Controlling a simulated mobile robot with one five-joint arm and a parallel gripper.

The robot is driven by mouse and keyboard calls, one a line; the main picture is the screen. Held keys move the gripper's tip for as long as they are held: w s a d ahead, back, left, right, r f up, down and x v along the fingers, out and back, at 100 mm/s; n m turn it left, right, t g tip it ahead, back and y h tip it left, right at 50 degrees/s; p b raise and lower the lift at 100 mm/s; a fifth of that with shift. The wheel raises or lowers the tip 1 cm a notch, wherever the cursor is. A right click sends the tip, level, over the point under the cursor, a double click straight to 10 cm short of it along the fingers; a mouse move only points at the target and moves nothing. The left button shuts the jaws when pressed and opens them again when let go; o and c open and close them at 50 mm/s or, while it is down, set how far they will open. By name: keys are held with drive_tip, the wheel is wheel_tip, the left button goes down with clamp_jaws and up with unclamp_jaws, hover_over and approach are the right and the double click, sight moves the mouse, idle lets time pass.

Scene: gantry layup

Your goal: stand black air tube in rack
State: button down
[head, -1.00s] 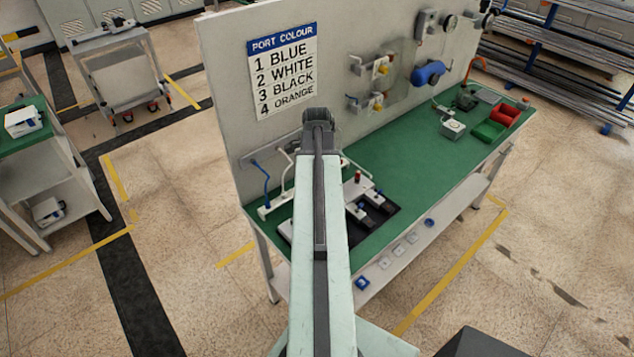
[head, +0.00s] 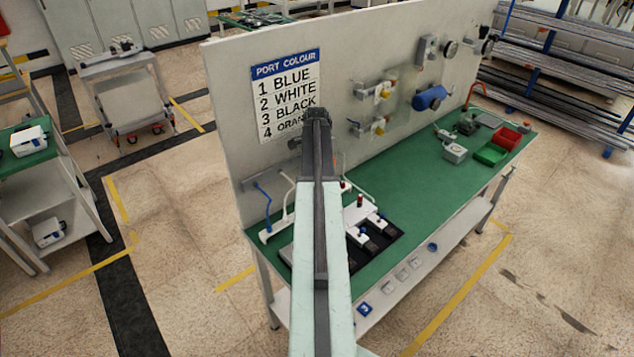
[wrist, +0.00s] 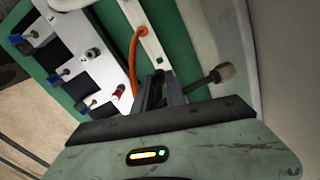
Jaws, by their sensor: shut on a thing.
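My gripper (wrist: 160,82) is shut in the wrist view, with a short dark tube (wrist: 200,82) that ends in a grey fitting (wrist: 223,73) sticking out to the right of the jaws. It looks like the black air tube, tilted and held above the bench. The white rack (wrist: 146,32) is a strip with holes just beyond the fingertips. In the head view the rack (head: 268,237) stands at the board's foot, with a blue tube (head: 265,198) and a white tube (head: 289,190) by it. My arm hides the jaws there.
An orange tube (wrist: 134,55) curves beside the rack. A valve block with several fittings (head: 362,234) lies on the green bench (head: 410,175). The upright board with the port colour sign (head: 287,95) stands close behind. Red (head: 507,138) and green (head: 490,153) bins sit at the far right.

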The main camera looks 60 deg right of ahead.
wheel_tip(320, 180, down, 6)
drive_tip(key=b, duration=0.5)
drive_tip(key=shift+b, duration=0.4)
drive_tip(key=shift+f, duration=0.1)
idle(1.1)
drive_tip(key=shift+f+b, duration=0.3)
drive_tip(key=shift+b, duration=0.2)
drive_tip(key=shift+f+b, duration=0.95)
drive_tip(key=c, duration=1.3)
unclamp_jaws()
